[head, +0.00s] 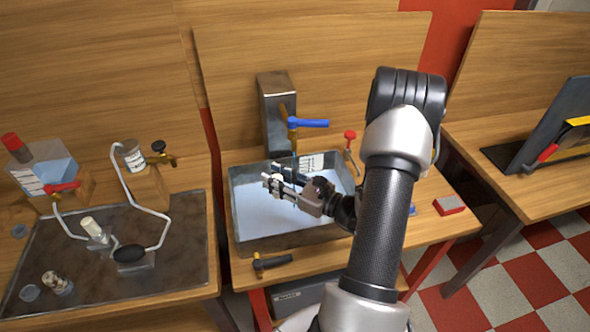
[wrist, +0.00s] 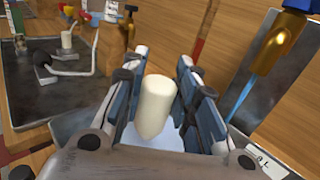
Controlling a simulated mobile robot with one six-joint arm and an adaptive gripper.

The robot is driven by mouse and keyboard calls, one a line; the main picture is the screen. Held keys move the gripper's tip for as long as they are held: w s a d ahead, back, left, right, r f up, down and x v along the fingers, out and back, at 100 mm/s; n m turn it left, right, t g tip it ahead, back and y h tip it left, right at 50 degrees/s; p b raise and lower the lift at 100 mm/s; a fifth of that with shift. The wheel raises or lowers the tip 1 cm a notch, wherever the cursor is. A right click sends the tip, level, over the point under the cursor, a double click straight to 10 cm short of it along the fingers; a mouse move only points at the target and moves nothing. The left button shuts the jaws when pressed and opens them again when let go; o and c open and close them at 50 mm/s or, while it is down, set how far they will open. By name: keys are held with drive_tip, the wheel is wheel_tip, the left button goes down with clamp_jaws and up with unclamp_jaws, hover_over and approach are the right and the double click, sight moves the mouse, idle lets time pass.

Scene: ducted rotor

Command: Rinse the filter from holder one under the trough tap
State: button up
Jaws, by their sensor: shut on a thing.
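My gripper (head: 273,180) is over the trough (head: 243,243), and its jaws are shut on a pale cylindrical filter (wrist: 157,106). The filter is tilted between the two fingers in the wrist view; I cannot make it out clearly in the head view. The brass trough tap (wrist: 277,52) has a blue lever (head: 308,123). A thin blue water stream (wrist: 240,98) falls from its spout. In the wrist view the stream is to the right of the filter and looks apart from it. I cannot tell which holder is holder one.
A dark tray (head: 185,262) on the left bench carries bent pipes, small clear holders and another pale cylinder (head: 91,226). A bottle (head: 42,165) stands behind. A red-handled valve (head: 350,140) is right of the tap. A black-handled valve (head: 270,262) lies at the trough's front.

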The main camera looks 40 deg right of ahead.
drive_tip(key=a+r+p, duration=0.3)
drive_tip(key=a+r, duration=0.1)
drive_tip(key=a, duration=0.1)
drive_tip(key=shift+s, duration=0.35)
idle(0.8)
